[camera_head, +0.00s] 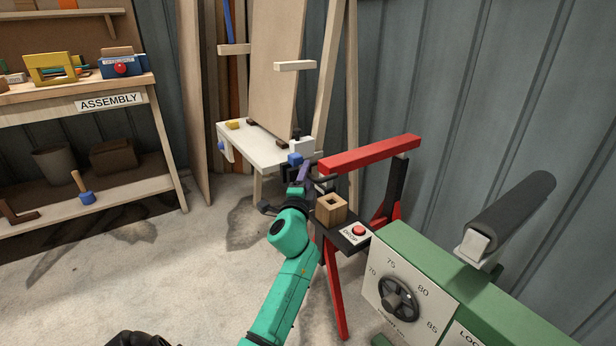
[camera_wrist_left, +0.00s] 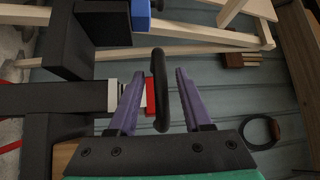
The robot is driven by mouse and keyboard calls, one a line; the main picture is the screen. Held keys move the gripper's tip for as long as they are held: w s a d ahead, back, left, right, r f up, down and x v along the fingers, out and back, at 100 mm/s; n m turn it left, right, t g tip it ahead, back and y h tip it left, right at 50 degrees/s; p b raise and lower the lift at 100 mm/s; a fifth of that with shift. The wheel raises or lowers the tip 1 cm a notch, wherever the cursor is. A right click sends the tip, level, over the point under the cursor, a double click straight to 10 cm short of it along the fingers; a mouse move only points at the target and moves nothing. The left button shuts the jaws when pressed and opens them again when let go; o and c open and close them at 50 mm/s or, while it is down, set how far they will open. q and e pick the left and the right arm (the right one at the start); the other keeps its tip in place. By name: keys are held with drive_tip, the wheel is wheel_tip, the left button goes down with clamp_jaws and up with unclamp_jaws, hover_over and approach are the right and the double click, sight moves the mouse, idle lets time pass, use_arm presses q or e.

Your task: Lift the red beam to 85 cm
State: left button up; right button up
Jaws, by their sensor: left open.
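The red beam (camera_head: 370,154) lies level on top of a stand with black posts and red legs (camera_head: 336,285), right of centre in the head view. My left gripper (camera_head: 303,172) is just left of the beam's near end. In the left wrist view its purple fingers (camera_wrist_left: 155,100) are open on either side of a black bar-like handle (camera_wrist_left: 160,90), apart from it as far as I can tell. A small red patch (camera_wrist_left: 150,98) shows behind the handle. The dial (camera_head: 397,298) on the green box reads 70, 75, 80 and 85. My right gripper is out of view.
A wooden block with a square hole (camera_head: 331,209) and a red DROP button (camera_head: 359,230) sit on a black shelf by the stand. The green box (camera_head: 470,290) stands at right. A white bench (camera_head: 262,150) is behind my gripper, and an assembly table (camera_head: 80,95) is at left.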

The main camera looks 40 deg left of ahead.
use_arm(q)
drive_tip(key=shift+w+a, duration=0.1)
drive_tip(key=shift+w, duration=0.1)
clamp_jaws()
idle(1.3)
